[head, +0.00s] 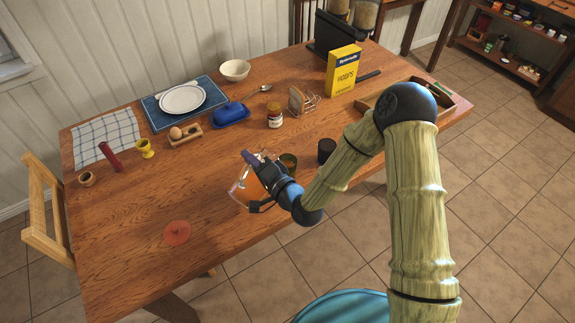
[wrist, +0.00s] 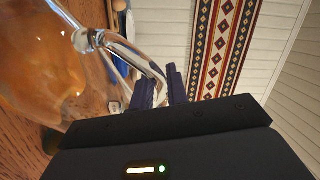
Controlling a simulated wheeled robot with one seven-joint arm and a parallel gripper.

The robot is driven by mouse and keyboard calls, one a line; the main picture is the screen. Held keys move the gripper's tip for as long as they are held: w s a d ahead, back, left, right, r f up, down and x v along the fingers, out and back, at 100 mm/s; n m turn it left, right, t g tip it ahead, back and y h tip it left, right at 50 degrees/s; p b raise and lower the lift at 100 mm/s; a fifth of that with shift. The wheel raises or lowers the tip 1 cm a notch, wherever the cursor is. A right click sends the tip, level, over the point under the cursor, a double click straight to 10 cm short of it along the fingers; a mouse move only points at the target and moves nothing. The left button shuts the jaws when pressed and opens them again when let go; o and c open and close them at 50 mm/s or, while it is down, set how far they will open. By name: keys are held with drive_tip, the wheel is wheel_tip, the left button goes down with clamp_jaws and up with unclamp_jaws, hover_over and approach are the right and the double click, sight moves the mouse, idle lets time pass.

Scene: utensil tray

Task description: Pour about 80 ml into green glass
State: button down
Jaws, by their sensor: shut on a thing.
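My gripper (head: 250,158) is shut on the handle of a clear glass jug (head: 240,192), above the near part of the table. In the wrist view the fingers (wrist: 162,88) close around the glass handle, and the jug (wrist: 60,60) with amber liquid fills the left side. The jug looks tilted, but its exact angle and its spout are hard to make out. The green glass (head: 288,160) stands on the table just right of my gripper, partly hidden by it. I see no stream of liquid, and the level in the green glass cannot be told.
A dark cup (head: 326,150) stands right of the green glass, close to my arm. A jam jar (head: 275,116), toast rack (head: 302,102) and blue butter dish (head: 231,115) stand behind. A round red coaster (head: 177,232) lies at the front left, with clear table around it.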

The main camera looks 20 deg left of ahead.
drive_tip(key=shift+s+a+f+n+b, duration=0.2)
drive_tip(key=shift+s+f+n+b, duration=0.1)
drive_tip(key=shift+n+b, duration=0.1)
drive_tip(key=shift+s, duration=0.1)
drive_tip(key=shift+r, duration=0.15)
drive_tip(key=shift+s+a+n+b, duration=0.25)
drive_tip(key=shift+s+n+b, duration=0.15)
drive_tip(key=shift+n, duration=0.4)
drive_tip(key=shift+a+n, duration=0.1)
drive_tip(key=shift+n, duration=0.2)
idle(1.2)
